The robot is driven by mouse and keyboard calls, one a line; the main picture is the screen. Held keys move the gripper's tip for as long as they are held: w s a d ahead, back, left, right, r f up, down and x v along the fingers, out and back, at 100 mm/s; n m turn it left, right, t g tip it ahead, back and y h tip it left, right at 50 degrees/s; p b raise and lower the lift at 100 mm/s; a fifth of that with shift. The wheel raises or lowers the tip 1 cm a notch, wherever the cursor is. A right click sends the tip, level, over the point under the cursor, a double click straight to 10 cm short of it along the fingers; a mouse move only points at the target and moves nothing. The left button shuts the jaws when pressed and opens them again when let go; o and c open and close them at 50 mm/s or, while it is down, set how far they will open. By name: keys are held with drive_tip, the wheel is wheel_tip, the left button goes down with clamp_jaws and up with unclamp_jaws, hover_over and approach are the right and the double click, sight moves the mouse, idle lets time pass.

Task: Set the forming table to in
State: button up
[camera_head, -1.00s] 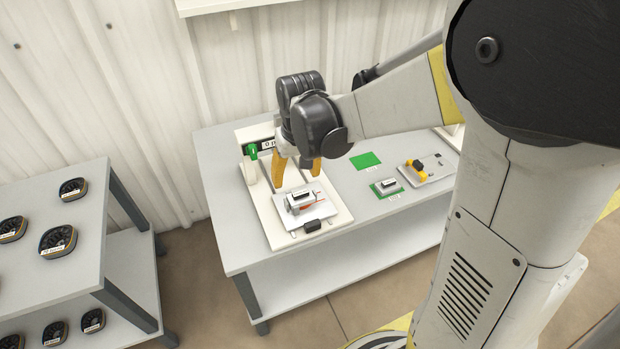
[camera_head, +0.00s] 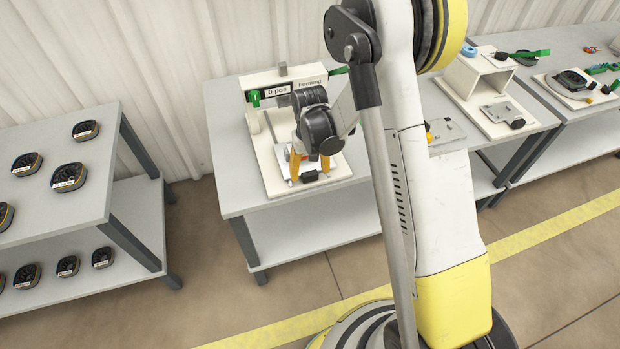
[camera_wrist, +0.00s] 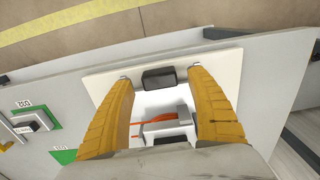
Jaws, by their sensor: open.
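The forming station's white base (camera_head: 264,160) stands on a grey bench, under an upright with a "0 pcs" and "Forming" sign (camera_head: 278,90). The forming table is a light plate (camera_wrist: 150,103) at the front part of the base. It carries a grey block (camera_wrist: 166,127) with orange wire, and has a black handle (camera_wrist: 158,78) at its front edge. My gripper (camera_head: 308,174) is open and points down over the front of the plate. Its yellow fingers stand on either side of the handle, with gaps visible in the wrist view. My wrist hides much of the plate in the head view.
Green pads (camera_wrist: 42,112) lie on the bench beside the base. A rack with several black spools (camera_head: 68,177) stands at the left. Other stations (camera_head: 490,105) are at the right.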

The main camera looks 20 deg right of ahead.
drive_tip(key=shift+f, duration=0.95)
drive_tip(key=c, duration=1.4)
drive_tip(key=w, duration=1.3)
drive_tip(key=shift+b, duration=0.3)
drive_tip(key=shift+c, duration=0.2)
drive_tip(key=o, duration=1.4)
drive_tip(key=shift+o, duration=0.2)
